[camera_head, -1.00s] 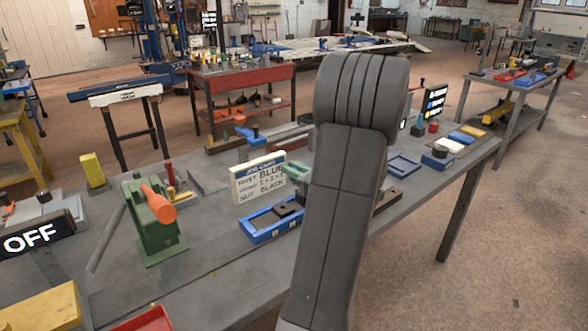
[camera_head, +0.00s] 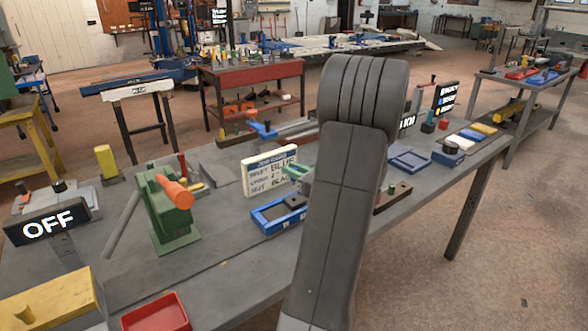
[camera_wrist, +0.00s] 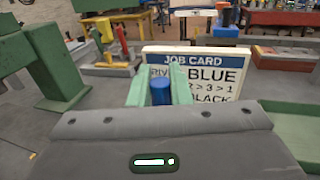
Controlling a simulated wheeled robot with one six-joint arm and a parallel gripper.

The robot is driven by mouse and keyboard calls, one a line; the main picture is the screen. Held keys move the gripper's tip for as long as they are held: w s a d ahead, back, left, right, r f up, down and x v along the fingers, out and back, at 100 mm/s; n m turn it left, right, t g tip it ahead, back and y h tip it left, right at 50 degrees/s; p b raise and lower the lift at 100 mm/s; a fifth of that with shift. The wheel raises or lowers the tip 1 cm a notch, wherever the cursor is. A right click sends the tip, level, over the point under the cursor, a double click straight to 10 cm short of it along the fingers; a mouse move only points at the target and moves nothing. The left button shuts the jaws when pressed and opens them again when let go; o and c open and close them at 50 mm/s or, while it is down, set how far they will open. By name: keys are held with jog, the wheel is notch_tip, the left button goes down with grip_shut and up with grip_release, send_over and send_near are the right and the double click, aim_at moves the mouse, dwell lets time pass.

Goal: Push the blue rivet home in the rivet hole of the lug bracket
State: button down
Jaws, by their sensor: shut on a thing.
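In the wrist view the blue rivet (camera_wrist: 160,93) stands upright between the two green fingers of my gripper (camera_wrist: 159,90), which are shut on it. The job card (camera_wrist: 196,70) is just behind it and reads BLUE. In the head view my arm hides most of the gripper; a green part that looks like a finger (camera_head: 298,172) shows beside the job card (camera_head: 269,171), above a blue tray (camera_head: 262,221). I cannot make out the lug bracket or its rivet hole for certain in either view.
A green press with an orange handle (camera_head: 174,192) stands left of the tray. Another blue tray (camera_head: 408,161) lies right of my arm. Bare bench shows between press and tray.

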aim_at(294, 182)
jog(key=shift+f+b, duration=1.2)
jog(key=shift+f, duration=0.8)
jog(key=shift+f+b, duration=1.05)
jog(key=shift+f, duration=0.5)
jog(key=c, duration=1.3)
grip_release()
jog(key=shift+o, duration=0.2)
jog(key=v, duration=1.4)
jog(key=shift+a+r+b, duration=0.1)
jog(key=shift+b, duration=0.25)
